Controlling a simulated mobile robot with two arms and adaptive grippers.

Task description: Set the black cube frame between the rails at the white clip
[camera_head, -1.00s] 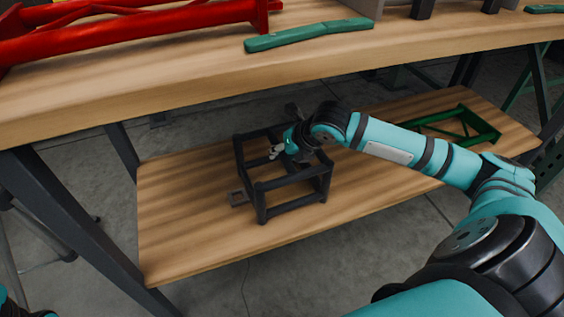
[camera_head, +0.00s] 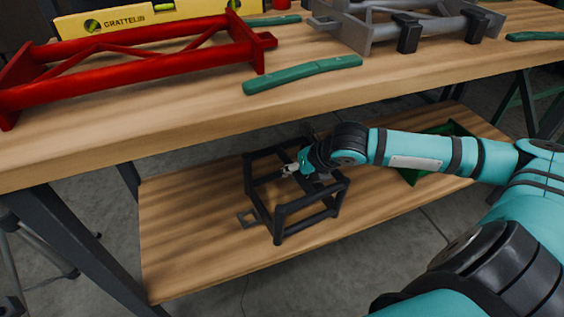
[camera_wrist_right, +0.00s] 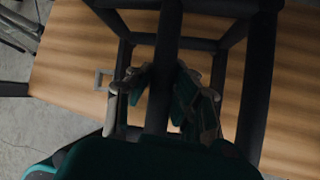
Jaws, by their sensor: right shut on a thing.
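The black cube frame (camera_head: 279,225) is at the wooden lower shelf (camera_head: 185,225); I cannot tell whether it rests there or is slightly raised. My right gripper (camera_head: 291,170) reaches in from the right and is shut on one of its upper bars. In the right wrist view the gripper's fingers (camera_wrist_right: 164,95) lie on both sides of a black bar of the cube frame (camera_wrist_right: 256,95). A grey railed fixture (camera_head: 375,36) with black clips (camera_head: 409,33) stands on the upper table. I cannot make out a white clip. My left gripper is out of view.
The upper table (camera_head: 190,110) overhangs the shelf's back. It carries a red truss (camera_head: 150,72), a yellow level (camera_head: 125,18) and green bars (camera_head: 303,74).

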